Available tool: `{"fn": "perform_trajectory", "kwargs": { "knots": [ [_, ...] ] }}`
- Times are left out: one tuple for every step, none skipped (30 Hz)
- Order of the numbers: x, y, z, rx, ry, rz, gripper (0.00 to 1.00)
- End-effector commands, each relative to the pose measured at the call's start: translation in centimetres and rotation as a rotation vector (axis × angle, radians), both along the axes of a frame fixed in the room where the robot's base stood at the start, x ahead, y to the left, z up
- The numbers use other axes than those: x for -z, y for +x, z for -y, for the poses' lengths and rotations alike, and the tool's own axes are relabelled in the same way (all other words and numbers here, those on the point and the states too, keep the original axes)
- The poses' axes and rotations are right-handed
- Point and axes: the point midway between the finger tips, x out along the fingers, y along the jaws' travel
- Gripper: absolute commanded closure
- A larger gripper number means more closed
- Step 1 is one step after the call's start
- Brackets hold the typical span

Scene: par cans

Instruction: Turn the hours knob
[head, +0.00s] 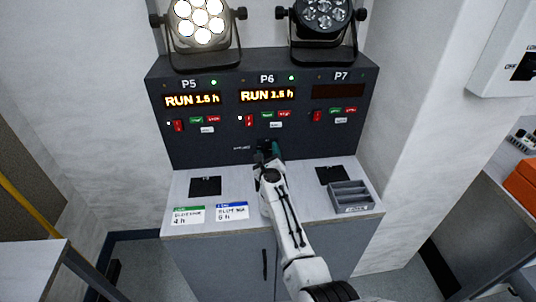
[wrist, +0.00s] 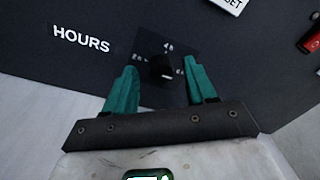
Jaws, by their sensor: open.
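The hours knob (wrist: 161,66) is a small black knob on a dark square plate, to the right of the white HOURS label (wrist: 81,40) in the wrist view. "4h" is printed above it, with less readable marks at its left and right. I cannot tell clearly which mark it points at. My gripper (wrist: 161,68) has green fingers and is open, with one fingertip to each side of the knob in the picture. I see no clear contact. In the head view my gripper (head: 268,147) is at the low middle of the dark panel, hiding the knob.
The panel (head: 190,135) carries P5, P6 and P7 controls; P5 and P6 displays read "RUN 1.5 h", P7's is dark. Two lamps stand above; the left lamp (head: 199,22) is lit. A green-edged card (head: 188,215), blue-edged card (head: 232,211) and grey tray (head: 351,196) are on the counter.

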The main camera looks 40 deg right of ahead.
Motion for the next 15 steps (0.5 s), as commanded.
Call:
{"fn": "perform_trajectory", "kwargs": {
  "knots": [
    [0.0, -0.02, 0.0, 0.0, 0.0, 0.0, 0.44],
    [0.0, -0.02, 0.0, 0.0, 0.0, 0.0, 0.46],
    [0.0, -0.02, 0.0, 0.0, 0.0, 0.0, 0.5],
    [0.0, -0.02, 0.0, 0.0, 0.0, 0.0, 0.53],
    [0.01, -0.03, 0.0, 0.0, 0.0, 0.0, 0.56],
    [0.01, -0.04, 0.0, 0.0, 0.0, 0.0, 0.6],
    [0.01, -0.04, 0.0, 0.0, 0.0, 0.0, 0.63],
    [0.01, -0.04, 0.0, 0.0, 0.0, 0.0, 0.65],
    [0.01, -0.04, 0.01, 0.001, 0.0, 0.0, 0.69],
    [0.01, -0.04, 0.0, 0.001, 0.0, 0.0, 0.72],
    [0.02, -0.04, 0.0, 0.0, 0.0, 0.0, 0.75],
    [0.02, -0.05, 0.0, 0.0, 0.0, 0.0, 0.79],
    [0.02, -0.05, 0.0, 0.0, 0.0, 0.0, 0.82],
    [0.02, -0.05, 0.0, 0.0, 0.0, 0.0, 0.85],
    [0.02, -0.05, 0.0, 0.0, 0.0, 0.0, 0.88]
  ]
}}
